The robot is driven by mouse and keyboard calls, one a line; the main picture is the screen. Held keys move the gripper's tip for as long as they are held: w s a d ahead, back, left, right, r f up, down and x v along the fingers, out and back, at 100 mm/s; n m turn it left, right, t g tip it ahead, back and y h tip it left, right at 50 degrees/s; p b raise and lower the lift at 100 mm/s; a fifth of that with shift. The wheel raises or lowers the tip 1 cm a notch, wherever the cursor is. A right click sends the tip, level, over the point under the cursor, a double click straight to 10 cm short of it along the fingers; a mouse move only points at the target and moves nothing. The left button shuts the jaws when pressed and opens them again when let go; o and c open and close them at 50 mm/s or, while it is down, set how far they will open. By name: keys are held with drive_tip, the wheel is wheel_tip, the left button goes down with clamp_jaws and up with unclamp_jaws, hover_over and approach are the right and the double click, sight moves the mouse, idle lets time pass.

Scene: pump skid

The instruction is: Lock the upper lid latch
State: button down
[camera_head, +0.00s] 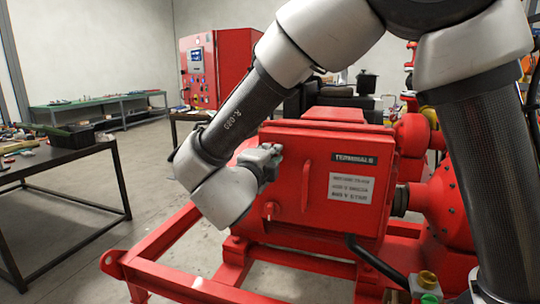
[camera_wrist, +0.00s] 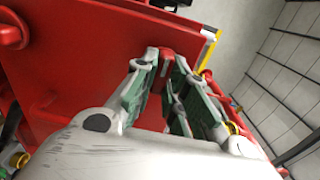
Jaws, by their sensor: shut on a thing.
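The red terminal box (camera_head: 335,140) stands on the skid, its lid facing the camera with a vertical handle (camera_head: 306,186) and white label. My gripper (camera_head: 268,158) is at the lid's upper left edge, where it hides the upper lid latch in the head view. In the wrist view my gripper (camera_wrist: 163,70) has its green-padded fingers closed around a small red piece, the upper lid latch (camera_wrist: 167,54), at the edge of the red lid (camera_wrist: 90,50). Whether the latch is turned across the lid edge cannot be told. A lower latch (camera_head: 268,209) shows at the lid's lower left.
Red skid rails (camera_head: 165,238) run low in front of the box. A dark cable (camera_head: 372,258) leaves the box's underside. A dark table (camera_head: 60,160) with tools stands left, and a red cabinet (camera_head: 222,65) behind. The floor between table and skid is clear.

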drive_tip(key=c, duration=1.4)
unclamp_jaws()
drive_tip(key=shift+c, duration=0.2)
drive_tip(key=v, duration=1.2)
